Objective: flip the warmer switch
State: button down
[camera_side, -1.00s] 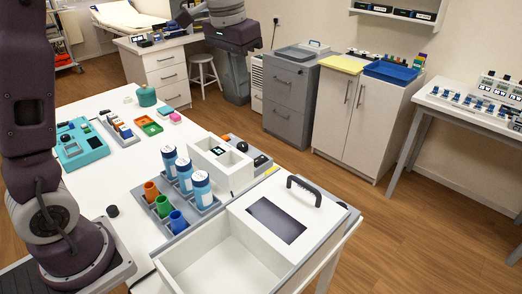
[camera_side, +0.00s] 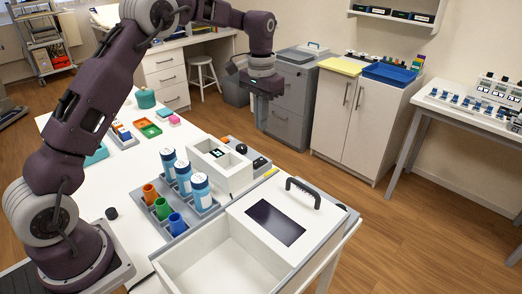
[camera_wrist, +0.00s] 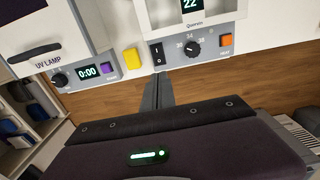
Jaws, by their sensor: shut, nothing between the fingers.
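The warmer is a white box (camera_side: 222,172) with a grey control panel on its far side in the side view. A display above reads 22. I cannot tell for certain which way the rocker is set. My gripper (camera_side: 264,121) points down beyond the warmer's panel side in the side view. In the wrist view my gripper's fingers (camera_wrist: 158,78) are shut and empty, with tips just below the switch. I cannot tell whether they touch it.
The UV lamp (camera_wrist: 38,46), with a 0:00 display and purple button, stands left of the warmer in the wrist view. A rack with blue bottles (camera_side: 183,178) stands beside the warmer. Open floor lies beyond the table edge.

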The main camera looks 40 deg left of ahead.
aim_at(260, 159)
notch_tip(260, 159, down, 10)
jog(key=shift+f, duration=0.1)
dwell(0.4)
jog(key=shift+f, duration=0.2)
jog(key=shift+s, duration=0.1)
jog(key=shift+s+r, duration=0.25)
jog(key=shift+s, duration=0.4)
